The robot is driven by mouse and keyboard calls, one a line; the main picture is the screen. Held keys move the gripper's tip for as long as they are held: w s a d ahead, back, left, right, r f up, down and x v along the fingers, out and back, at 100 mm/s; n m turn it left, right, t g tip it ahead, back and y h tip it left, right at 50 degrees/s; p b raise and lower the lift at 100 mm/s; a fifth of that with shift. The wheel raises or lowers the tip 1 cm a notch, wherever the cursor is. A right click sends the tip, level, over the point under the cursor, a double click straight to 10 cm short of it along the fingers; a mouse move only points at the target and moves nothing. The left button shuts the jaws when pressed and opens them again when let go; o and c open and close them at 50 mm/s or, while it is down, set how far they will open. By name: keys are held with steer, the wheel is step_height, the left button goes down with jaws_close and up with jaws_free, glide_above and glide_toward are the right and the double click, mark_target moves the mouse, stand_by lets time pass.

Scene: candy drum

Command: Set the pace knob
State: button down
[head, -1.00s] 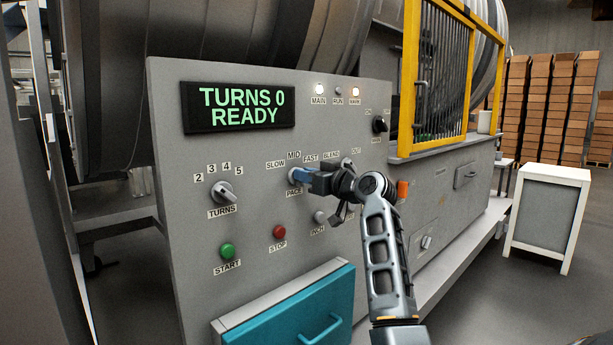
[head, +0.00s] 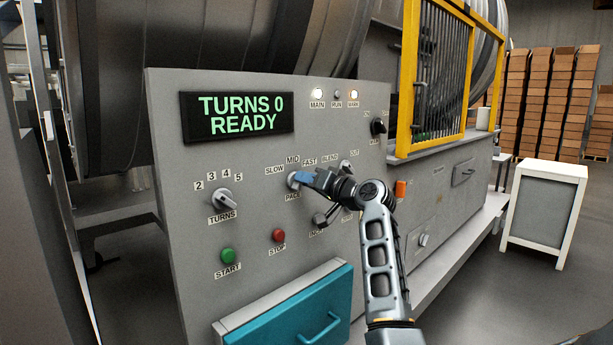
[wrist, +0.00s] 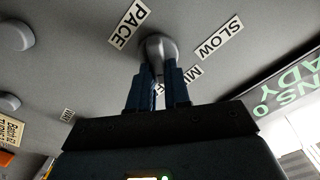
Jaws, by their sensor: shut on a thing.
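The pace knob (head: 292,181) is a grey knob on the grey control panel (head: 180,160), under the SLOW, MID and FAST labels and above the PACE label. My gripper (head: 301,178) reaches it from the right, with its blue fingers shut on the knob. In the wrist view the knob (wrist: 158,47) shows just beyond the fingers (wrist: 158,85), between the PACE and SLOW labels. The MID label is partly covered by a finger there. The fingers hide the knob's pointer, so I cannot tell its setting.
A display (head: 238,117) reads TURNS 0 READY. The turns knob (head: 222,200), green start button (head: 227,256) and red stop button (head: 278,235) are left of and below my gripper. Another knob (head: 320,219) is close below the wrist. A teal drawer (head: 300,315) is underneath.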

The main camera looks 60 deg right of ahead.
steer(key=shift+m+p, duration=0.35)
steer(key=shift+m, duration=0.45)
steer(key=shift+d, duration=0.1)
steer(key=c, duration=1.1)
jaws_free()
steer(key=shift+s, duration=0.1)
steer(key=b+v, duration=0.1)
steer(key=v, duration=0.6)
steer(key=shift+s, duration=0.35)
